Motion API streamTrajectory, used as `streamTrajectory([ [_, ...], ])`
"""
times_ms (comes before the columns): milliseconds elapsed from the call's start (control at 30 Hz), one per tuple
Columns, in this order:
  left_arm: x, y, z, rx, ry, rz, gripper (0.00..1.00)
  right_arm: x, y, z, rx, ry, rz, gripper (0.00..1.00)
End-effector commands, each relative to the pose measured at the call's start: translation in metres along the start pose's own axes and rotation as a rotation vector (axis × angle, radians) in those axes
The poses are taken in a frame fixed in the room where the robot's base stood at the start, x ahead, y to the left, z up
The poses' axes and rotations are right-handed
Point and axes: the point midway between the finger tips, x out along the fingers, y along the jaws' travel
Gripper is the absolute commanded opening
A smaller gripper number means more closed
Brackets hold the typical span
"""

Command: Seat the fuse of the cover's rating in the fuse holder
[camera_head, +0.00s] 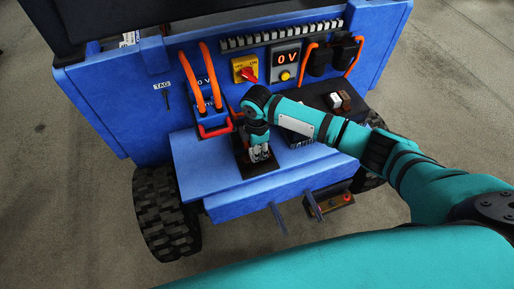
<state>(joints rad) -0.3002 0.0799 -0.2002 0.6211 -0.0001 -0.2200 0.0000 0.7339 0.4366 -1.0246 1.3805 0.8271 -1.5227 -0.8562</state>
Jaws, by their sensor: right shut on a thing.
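My right gripper (260,153) points down over a black base (260,170) on the blue ledge, which appears to be the fuse holder. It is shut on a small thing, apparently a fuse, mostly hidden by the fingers. I cannot tell whether that thing touches the holder. A white block (335,100) and a reddish-brown block (345,97), perhaps other fuses, sit on a dark surface behind my right arm. A dark piece with pale lettering (298,140), possibly the cover, is partly hidden by that arm; its rating is unreadable. My left gripper is out of view.
The front of the blue ledge (240,200) is clear.

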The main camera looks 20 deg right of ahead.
Motion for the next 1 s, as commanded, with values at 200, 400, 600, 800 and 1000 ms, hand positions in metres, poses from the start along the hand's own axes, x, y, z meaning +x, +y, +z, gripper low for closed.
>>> streamTrajectory([
  [200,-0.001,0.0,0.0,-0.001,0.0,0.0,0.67,0.0,0.0,0.0,0.0,0.0,0.001,0.06],
  [400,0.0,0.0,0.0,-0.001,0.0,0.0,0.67,0.002,0.0,0.0,0.0,0.0,0.0,0.06],
  [600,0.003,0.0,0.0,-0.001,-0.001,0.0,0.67,0.009,0.0,-0.001,0.0,0.0,0.0,0.06],
  [800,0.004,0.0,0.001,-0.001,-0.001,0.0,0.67,0.016,0.0,-0.001,0.0,0.001,0.0,0.06],
  [1000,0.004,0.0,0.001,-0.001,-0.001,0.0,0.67,0.017,0.0,-0.001,0.0,0.001,0.001,0.06],
])
